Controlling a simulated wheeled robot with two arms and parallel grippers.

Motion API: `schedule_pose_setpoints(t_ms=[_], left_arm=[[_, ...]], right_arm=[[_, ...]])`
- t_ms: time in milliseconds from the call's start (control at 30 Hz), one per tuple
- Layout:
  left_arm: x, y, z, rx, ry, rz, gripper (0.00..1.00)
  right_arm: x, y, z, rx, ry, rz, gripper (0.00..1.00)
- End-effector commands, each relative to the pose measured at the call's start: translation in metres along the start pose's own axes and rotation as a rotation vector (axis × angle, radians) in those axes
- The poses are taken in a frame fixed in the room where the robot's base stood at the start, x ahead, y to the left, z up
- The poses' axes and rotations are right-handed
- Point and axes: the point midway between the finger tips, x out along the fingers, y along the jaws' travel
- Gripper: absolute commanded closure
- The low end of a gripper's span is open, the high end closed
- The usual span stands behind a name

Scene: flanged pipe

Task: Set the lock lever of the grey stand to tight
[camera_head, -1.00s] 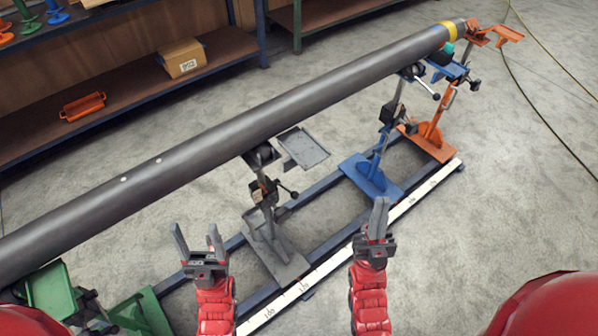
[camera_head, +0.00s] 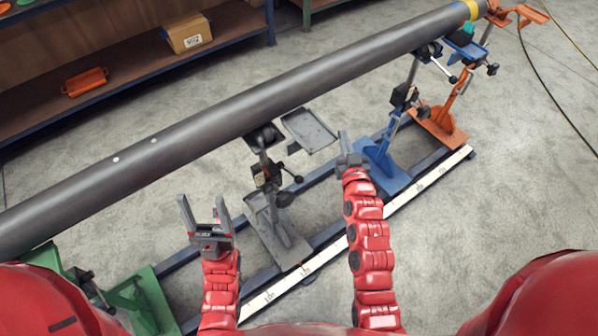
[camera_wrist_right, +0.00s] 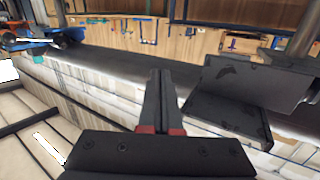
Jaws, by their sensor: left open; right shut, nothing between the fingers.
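The grey stand (camera_head: 268,205) holds up the dark pipe (camera_head: 180,140) near the middle of the head view. A short lever with a black ball knob (camera_head: 297,179) sticks out to the right of its clamp. I cannot tell whether this lever is at tight. My right gripper (camera_head: 347,145) is shut and empty, to the right of and above the knob in the picture, apart from it. In the right wrist view its closed fingers (camera_wrist_right: 160,95) point forward beside the grey tray (camera_wrist_right: 245,85). My left gripper (camera_head: 203,203) is open and empty, left of the grey stand.
The grey tray (camera_head: 310,130) juts out beside the grey stand's top. The blue stand (camera_head: 385,165) and orange stand (camera_head: 440,120) are to the right, the green stand (camera_head: 140,300) to the left. A scaled white rail (camera_head: 320,258) runs along the front.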

Motion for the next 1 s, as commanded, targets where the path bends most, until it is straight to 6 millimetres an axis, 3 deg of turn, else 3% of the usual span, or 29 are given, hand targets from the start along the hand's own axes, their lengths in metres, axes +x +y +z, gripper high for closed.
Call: schedule_pose_setpoints(t_ms=[200,400,600,1000], left_arm=[[0.000,0.000,0.000,0.000,0.000,0.000,0.35],[0.000,0.000,0.000,0.000,0.000,0.000,0.35],[0.000,0.000,0.000,0.000,0.000,0.000,0.35],[0.001,0.000,0.000,0.000,0.000,0.000,0.35]], right_arm=[[-0.002,-0.047,0.045,-0.019,-0.302,-0.172,1.00],[-0.021,-0.081,0.072,-0.052,-0.495,-0.311,1.00],[-0.033,-0.094,0.081,-0.071,-0.570,-0.370,1.00],[-0.032,-0.095,0.083,-0.071,-0.576,-0.373,1.00]])
